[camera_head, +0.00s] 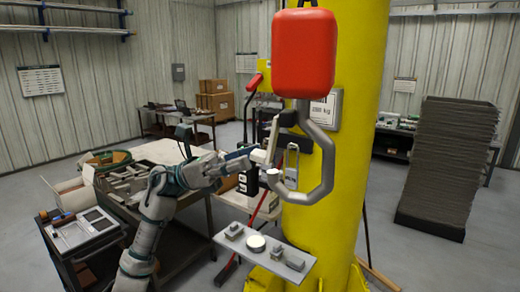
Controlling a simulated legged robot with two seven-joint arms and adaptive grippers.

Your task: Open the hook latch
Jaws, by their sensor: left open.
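A large grey hook (327,165) hangs under a red block (304,54) in front of a yellow column. Its latch (273,137) is a slim pale bar that spans the hook's mouth on the left side, running down toward the hook's tip. My left arm comes in from the left, and my left gripper (258,157) is at the mouth of the hook, beside the lower part of the latch. The gripper is open. Its fingertips overlap the latch in the picture, and I cannot tell whether they touch it. My right gripper is out of view.
A yellow column (359,130) stands close behind the hook. A padlock-like fitting (291,165) shows behind the hook's opening. A grey shelf (264,250) with small metal parts sits below. A cluttered workbench (173,152) stands left, and stacked dark panels (447,160) stand right.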

